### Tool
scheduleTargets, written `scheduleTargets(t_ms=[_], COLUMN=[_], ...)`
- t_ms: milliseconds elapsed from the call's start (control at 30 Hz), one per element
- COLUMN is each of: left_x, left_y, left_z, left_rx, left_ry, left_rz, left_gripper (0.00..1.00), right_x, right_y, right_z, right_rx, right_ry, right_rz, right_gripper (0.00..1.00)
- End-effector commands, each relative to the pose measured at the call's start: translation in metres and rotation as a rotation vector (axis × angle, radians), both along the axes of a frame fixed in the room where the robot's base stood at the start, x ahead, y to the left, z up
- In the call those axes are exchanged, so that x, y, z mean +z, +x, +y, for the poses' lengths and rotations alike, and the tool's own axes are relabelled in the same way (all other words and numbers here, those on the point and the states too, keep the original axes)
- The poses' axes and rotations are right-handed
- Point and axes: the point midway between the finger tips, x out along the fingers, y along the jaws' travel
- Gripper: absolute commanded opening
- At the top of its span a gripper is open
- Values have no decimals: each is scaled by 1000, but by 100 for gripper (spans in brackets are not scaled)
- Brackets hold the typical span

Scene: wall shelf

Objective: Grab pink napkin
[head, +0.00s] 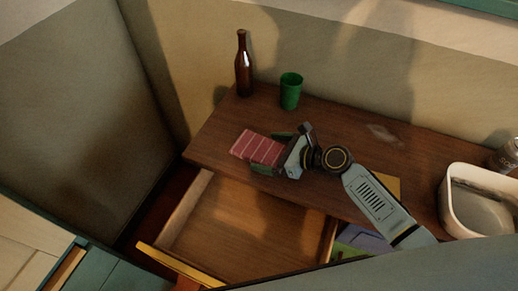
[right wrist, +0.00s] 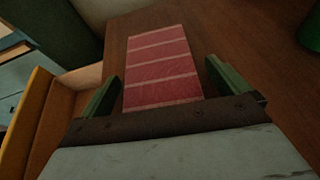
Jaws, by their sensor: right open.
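The pink napkin (head: 257,147) is a folded pink-red rectangle with pale stripes. It lies on the wooden top near its left front edge, and it also shows in the right wrist view (right wrist: 162,66). My right gripper (head: 268,151) is low over the top at the napkin's right end. In the right wrist view its green fingers (right wrist: 160,82) are spread apart, one on each side of the napkin's near end. I cannot tell whether they touch the top. My left gripper is not in view.
A brown bottle (head: 243,66) and a green cup (head: 291,91) stand behind the napkin. An open, empty-looking drawer (head: 235,225) juts out below the front edge. A white basin (head: 449,205) is at the right. The middle back of the top is mostly clear.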

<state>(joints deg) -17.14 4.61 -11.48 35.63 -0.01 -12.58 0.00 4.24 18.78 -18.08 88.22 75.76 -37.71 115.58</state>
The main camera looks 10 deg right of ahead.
Motion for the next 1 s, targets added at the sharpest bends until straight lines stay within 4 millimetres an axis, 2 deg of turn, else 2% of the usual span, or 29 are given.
scheduleTargets(t_ms=[67, 367, 567, 667, 1000], left_x=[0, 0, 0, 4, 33], left_y=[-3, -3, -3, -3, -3], left_z=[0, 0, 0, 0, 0], left_rx=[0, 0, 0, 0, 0], left_ry=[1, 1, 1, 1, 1], left_rz=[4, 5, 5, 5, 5], left_gripper=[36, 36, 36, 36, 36], right_x=[0, 0, 1, 9, 76], right_y=[0, 0, 0, 0, 0], right_z=[0, 0, 0, 0, -1], right_rx=[0, 0, 0, 1, 1], right_ry=[0, 0, 0, 0, 0], right_rz=[0, 0, 0, -2, -3], right_gripper=[97, 60, 59, 59, 59])
